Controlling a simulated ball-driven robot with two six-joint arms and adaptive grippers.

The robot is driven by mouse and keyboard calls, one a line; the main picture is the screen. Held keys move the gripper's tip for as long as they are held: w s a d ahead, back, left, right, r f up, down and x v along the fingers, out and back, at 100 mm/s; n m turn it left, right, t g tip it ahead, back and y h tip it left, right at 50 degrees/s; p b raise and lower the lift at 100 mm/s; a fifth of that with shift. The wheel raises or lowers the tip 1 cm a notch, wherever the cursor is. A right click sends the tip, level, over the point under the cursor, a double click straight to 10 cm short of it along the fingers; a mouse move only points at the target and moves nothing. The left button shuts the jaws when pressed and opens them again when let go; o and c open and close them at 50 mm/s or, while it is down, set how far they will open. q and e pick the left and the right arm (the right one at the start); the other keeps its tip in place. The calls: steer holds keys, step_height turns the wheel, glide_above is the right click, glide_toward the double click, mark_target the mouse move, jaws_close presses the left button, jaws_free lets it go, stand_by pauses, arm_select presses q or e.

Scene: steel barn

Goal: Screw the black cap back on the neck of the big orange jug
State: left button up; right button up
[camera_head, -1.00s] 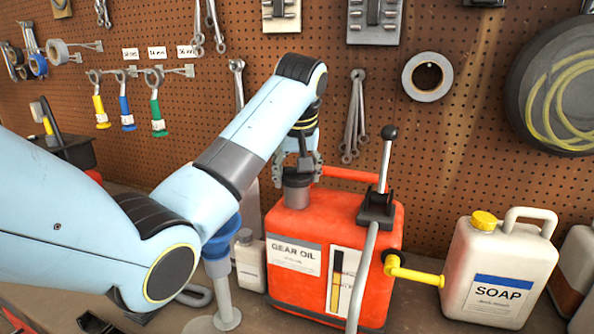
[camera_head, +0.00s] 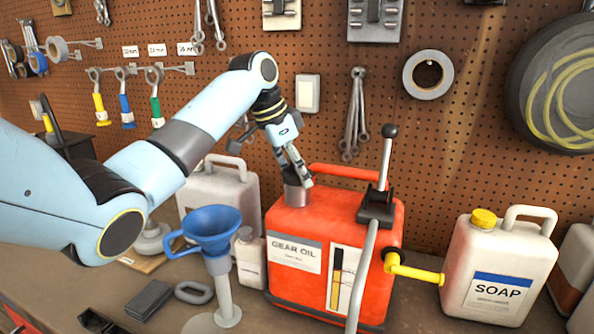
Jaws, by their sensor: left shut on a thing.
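The big orange jug (camera_head: 335,215), labelled GEAR OIL, stands upright on the bench, right of the middle. Its grey neck (camera_head: 297,197) rises from the top at the left. My left gripper (camera_head: 298,178) comes down tilted over the neck. It is shut on the black cap (camera_head: 293,182), of which only a small dark part shows between the fingers. The cap is at the neck's mouth; I cannot tell whether it sits level or how far it is on. My right gripper is not in view.
A lever pump (camera_head: 376,207) with a grey hose stands on the jug's right side, beside a yellow spout (camera_head: 415,275). A blue funnel (camera_head: 212,226) on a stand and a small pale bottle (camera_head: 250,262) are left. A SOAP jug (camera_head: 497,262) stands right.

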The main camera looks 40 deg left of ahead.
arm_select(q)
steer(key=shift+m+g+h, duration=0.3)
steer(key=shift+m, duration=0.9)
steer(key=o, duration=1.2)
steer(key=shift+c, duration=0.4)
steer(key=c, duration=0.7)
steer(key=shift+w+r, duration=0.1)
steer(key=shift+r, duration=3.4)
